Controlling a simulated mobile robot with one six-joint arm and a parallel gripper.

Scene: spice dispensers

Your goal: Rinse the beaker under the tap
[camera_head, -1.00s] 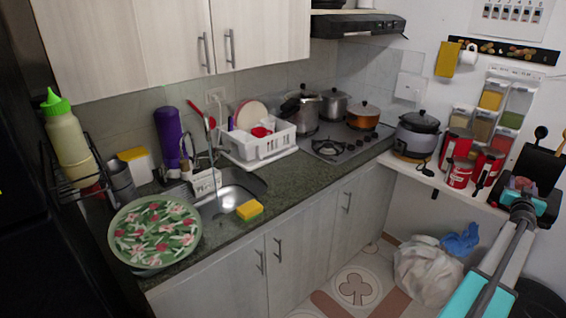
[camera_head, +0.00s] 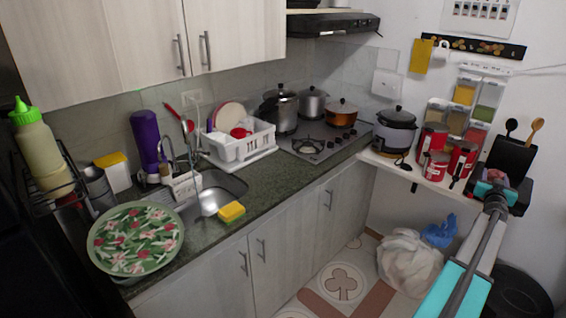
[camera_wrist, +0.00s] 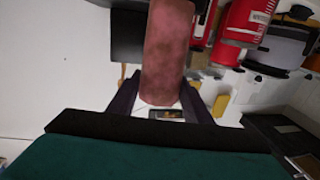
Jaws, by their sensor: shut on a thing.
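My gripper (camera_head: 492,186) is at the right side of the head view, in front of a black utensil holder at the shelf's end. In the wrist view my gripper (camera_wrist: 158,100) is shut on a mottled reddish cylinder (camera_wrist: 166,50), which may be the beaker. The cylinder shows only as a small pinkish patch (camera_head: 496,175) in the head view. The tap (camera_head: 170,147) stands over the metal sink (camera_head: 215,191) in the counter at left, well away from my gripper. I cannot tell whether water runs.
Red cans (camera_head: 435,165) and a rice cooker (camera_head: 395,130) stand on the white shelf (camera_head: 413,174) beside my gripper. A floral tray (camera_head: 136,236) and yellow sponge (camera_head: 231,211) flank the sink. A dish rack (camera_head: 240,148) stands behind it. White bags (camera_head: 408,262) lie on the floor.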

